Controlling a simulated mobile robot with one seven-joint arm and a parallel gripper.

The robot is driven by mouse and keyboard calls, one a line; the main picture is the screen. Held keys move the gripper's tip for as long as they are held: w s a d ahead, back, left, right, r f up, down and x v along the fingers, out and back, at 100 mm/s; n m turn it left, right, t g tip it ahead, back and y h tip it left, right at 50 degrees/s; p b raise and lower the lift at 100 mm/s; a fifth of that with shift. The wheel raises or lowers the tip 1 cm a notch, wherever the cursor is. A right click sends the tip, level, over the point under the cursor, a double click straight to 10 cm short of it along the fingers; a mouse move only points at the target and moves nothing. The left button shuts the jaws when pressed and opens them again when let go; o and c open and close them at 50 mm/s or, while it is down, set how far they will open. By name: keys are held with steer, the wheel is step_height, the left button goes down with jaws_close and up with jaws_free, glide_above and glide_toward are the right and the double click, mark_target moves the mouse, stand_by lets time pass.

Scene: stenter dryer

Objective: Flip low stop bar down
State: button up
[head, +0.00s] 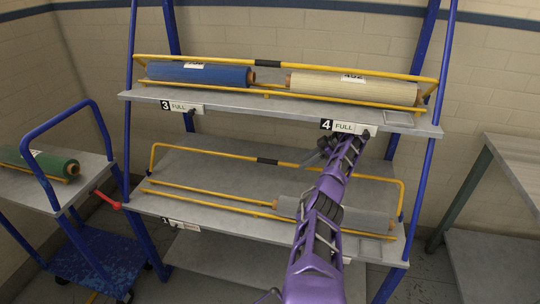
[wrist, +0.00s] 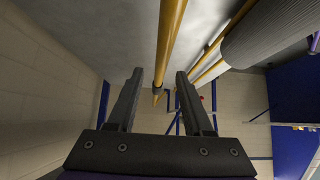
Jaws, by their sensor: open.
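The low stop bar (head: 220,154) is a yellow rail with a dark middle sleeve (head: 268,161). It stands raised along the lower shelf (head: 190,200), on bent end arms. My gripper (head: 312,158) is just right of the sleeve, close to the bar, and my arm hides part of the bar's right half. In the wrist view my gripper (wrist: 160,75) is open and empty. There the stop bar (wrist: 170,40) runs down from the top edge toward the gap between the fingertips. I cannot tell whether it touches a finger.
A grey roll (head: 365,220) lies on the lower shelf's right half, beside yellow cradle rails (head: 200,198). The upper shelf (head: 285,103) holds a blue roll (head: 200,75) and a cream roll (head: 350,87) behind another yellow bar. A blue cart (head: 75,190) with a green roll stands left.

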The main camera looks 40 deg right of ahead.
steer(key=w+a, duration=0.7)
steer(key=w, duration=0.1)
steer(key=shift+w+a, duration=0.35)
steer(key=shift+w, duration=0.05)
steer(key=shift+w+a+f+b, duration=0.25)
steer(key=shift+w+f+b, duration=0.05)
steer(key=shift+f, duration=0.1)
jaws_close()
stand_by(0.8)
